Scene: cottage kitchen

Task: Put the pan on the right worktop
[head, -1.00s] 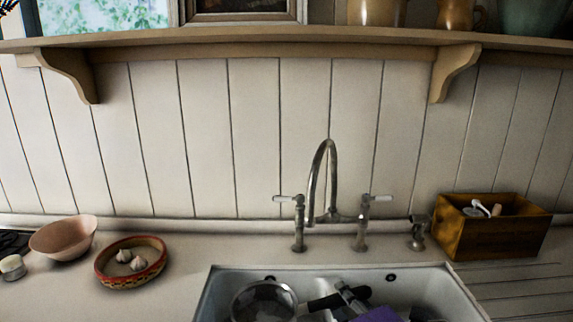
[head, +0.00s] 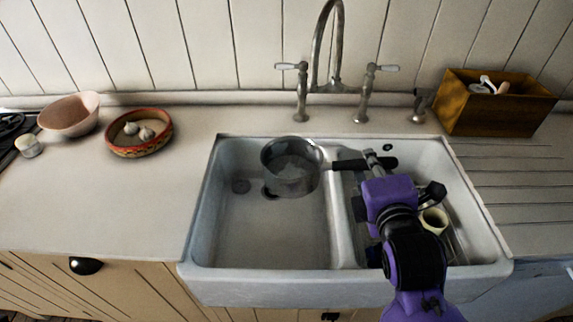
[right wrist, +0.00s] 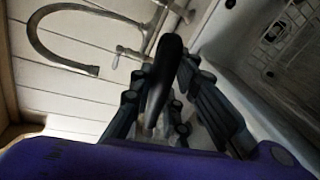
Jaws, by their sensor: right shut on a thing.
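The pan (head: 290,178) is a grey metal saucepan with a black handle (head: 346,165). In the head view it is over the back of the sink's left basin, close to the divider, and looks upright. My right gripper (head: 374,163) is shut on the handle, which points right. The right wrist view shows the handle (right wrist: 165,75) between the fingers (right wrist: 158,100). The right worktop (head: 520,190) is the pale grooved surface right of the sink. My left gripper is out of view.
The white double sink (head: 270,286) has a raised divider. A pale cup (head: 433,221) is in the right basin, partly behind my arm. The tap (head: 338,60) rises behind the sink. A wooden box (head: 490,108) stands at the back of the right worktop; the grooved part before it is clear.

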